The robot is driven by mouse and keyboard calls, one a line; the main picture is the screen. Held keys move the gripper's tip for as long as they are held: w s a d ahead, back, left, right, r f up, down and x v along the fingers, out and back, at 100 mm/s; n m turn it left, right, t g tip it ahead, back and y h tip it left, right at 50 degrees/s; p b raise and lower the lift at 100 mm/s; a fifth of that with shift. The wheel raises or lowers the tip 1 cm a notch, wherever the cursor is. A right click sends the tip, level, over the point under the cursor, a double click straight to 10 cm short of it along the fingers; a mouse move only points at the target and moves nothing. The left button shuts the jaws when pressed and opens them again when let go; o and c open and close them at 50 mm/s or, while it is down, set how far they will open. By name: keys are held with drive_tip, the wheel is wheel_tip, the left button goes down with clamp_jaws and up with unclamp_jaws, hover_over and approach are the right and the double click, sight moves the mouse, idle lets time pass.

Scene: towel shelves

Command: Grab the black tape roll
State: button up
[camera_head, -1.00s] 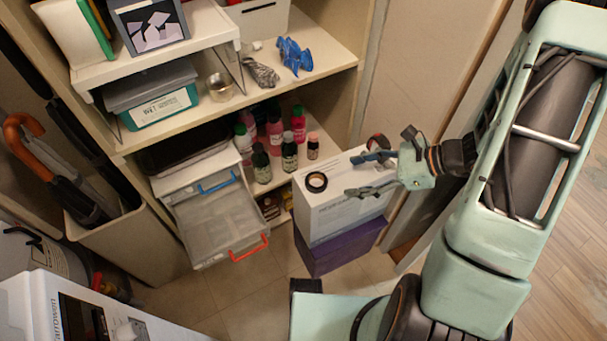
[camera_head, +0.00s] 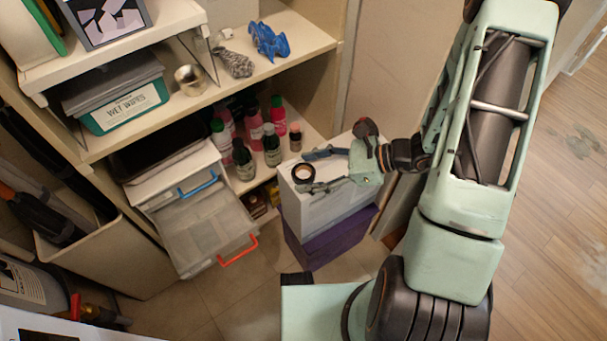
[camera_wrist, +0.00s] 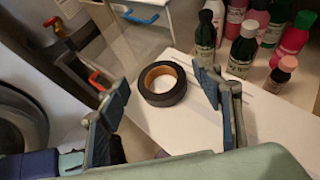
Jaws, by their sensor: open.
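The black tape roll (camera_head: 303,173) lies flat on top of a white box (camera_head: 328,212) near its left end. In the wrist view the roll (camera_wrist: 163,98) shows its brown inner core, with white box top visible through the hole. My gripper (camera_head: 315,170) is open just above the box top, pointing left. In the wrist view the two fingers of my gripper (camera_wrist: 163,92) stand on either side of the roll, with a gap on both sides. The roll is between the fingertips, and no contact shows.
The white box stands on a purple box (camera_head: 325,243). Several bottles (camera_head: 255,128) stand on the low shelf behind the roll. A drawer unit with a red handle (camera_head: 238,250) is at the left. A teal wipes box (camera_head: 118,100) sits on the shelf above.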

drive_tip(key=shift+c, duration=0.4)
drive_tip(key=c, duration=1.1)
